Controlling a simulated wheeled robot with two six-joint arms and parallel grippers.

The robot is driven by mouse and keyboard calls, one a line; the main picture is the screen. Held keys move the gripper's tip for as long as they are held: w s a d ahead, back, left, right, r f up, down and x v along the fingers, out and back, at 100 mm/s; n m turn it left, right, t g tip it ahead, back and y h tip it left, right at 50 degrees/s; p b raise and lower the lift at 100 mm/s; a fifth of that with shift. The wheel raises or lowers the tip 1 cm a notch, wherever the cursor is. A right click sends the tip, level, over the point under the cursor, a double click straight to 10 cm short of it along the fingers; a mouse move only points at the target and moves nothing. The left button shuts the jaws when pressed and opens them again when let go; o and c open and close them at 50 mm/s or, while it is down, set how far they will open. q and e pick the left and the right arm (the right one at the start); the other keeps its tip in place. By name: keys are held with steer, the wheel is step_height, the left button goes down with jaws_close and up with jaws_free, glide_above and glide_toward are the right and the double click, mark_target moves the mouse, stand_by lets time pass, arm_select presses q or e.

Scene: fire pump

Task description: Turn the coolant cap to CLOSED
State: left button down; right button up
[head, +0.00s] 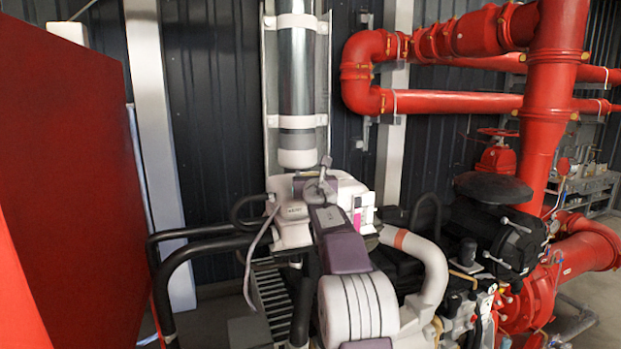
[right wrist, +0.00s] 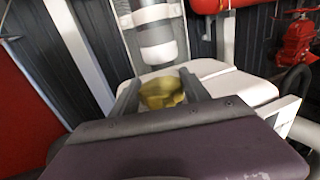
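The coolant cap (right wrist: 160,94) is a brass-yellow piece at the top of the white engine part (right wrist: 225,80), seen in the right wrist view. My right gripper (right wrist: 161,82) has one grey finger on each side of it. The cap fills the gap and the fingers appear to touch it. In the head view my right gripper (head: 322,184) reaches forward over the white engine top (head: 290,232) and hides the cap. No CLOSED mark can be read. My left gripper is not in view.
A grey vertical pipe (head: 297,80) with white bands stands behind the engine. Black bent tubes (head: 205,245) run at the left, beside a large red panel (head: 70,190). Red pipes (head: 545,110), a black round-topped part (head: 492,187) and a white hose (head: 432,265) stand at the right.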

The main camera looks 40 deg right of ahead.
steer(key=o, duration=0.3)
steer(key=shift+w+d+f, duration=0.1)
steer(key=shift+d, duration=0.05)
steer(key=b+v, duration=0.4)
steer(key=v, duration=0.5)
